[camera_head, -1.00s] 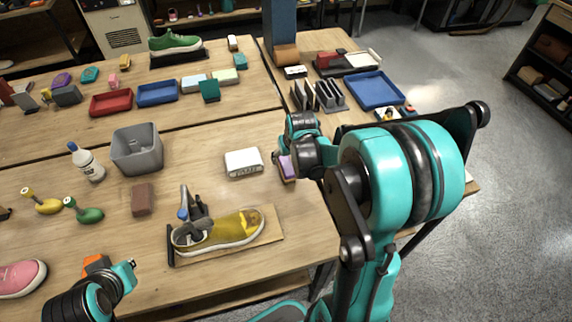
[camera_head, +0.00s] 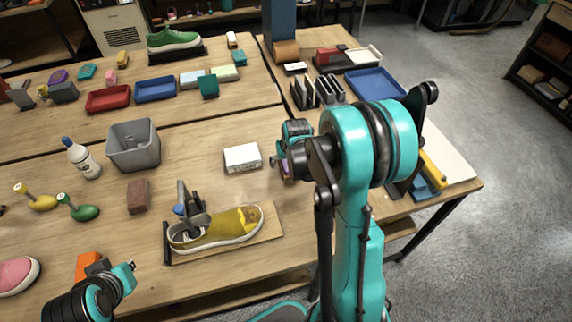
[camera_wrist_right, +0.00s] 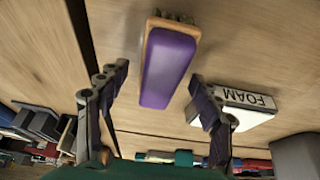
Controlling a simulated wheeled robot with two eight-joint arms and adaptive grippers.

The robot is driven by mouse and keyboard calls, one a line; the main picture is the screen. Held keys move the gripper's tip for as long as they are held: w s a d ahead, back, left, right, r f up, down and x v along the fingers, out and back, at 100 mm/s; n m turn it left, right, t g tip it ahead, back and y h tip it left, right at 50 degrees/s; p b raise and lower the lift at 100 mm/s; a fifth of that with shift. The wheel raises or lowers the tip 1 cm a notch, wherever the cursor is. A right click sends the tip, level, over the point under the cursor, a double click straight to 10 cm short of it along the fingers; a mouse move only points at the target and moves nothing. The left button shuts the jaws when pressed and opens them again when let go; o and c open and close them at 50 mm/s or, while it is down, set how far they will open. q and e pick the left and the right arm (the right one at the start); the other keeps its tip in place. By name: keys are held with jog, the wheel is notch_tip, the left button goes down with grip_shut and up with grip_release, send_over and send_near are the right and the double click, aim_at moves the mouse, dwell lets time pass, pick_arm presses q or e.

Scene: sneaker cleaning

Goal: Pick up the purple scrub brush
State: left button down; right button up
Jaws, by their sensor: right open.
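The purple scrub brush (camera_wrist_right: 168,66) has a purple top on a wooden body, with bristles at its far end. In the right wrist view it lies on the wooden table between and beyond the spread fingers of my right gripper (camera_wrist_right: 160,80). The fingers are open and stand apart from its sides. In the head view the brush (camera_head: 285,168) is mostly hidden by my right gripper (camera_head: 277,162). My left gripper (camera_head: 127,274) is at the lower left, away from the brush; its jaw opening is unclear.
A white FOAM box (camera_head: 242,158) lies just left of the brush; it also shows in the right wrist view (camera_wrist_right: 240,112). A yellow sneaker (camera_head: 218,230) sits on a wooden board in front. A grey bin (camera_head: 134,146) and a white bottle (camera_head: 82,158) stand farther left.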

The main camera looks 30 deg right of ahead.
jog(key=shift+f+b, duration=0.3)
dwell(0.5)
grip_shut()
jog(key=shift+r, duration=0.1)
jog(key=shift+r+p, duration=0.35)
jog(key=shift+p, duration=0.15)
jog(key=r, duration=0.1)
jog(key=r+p, duration=0.1)
jog(key=r, duration=0.1)
jog(key=r+p, duration=0.1)
jog(key=shift+s+d+r, duration=0.15)
jog(key=shift+d+r, duration=0.15)
jog(key=s+d+r+p, duration=0.2)
jog(key=s+d+r, duration=0.3)
jog(key=d, duration=0.4)
jog(key=shift+d+r, duration=0.4)
jog(key=shift+r, duration=0.15)
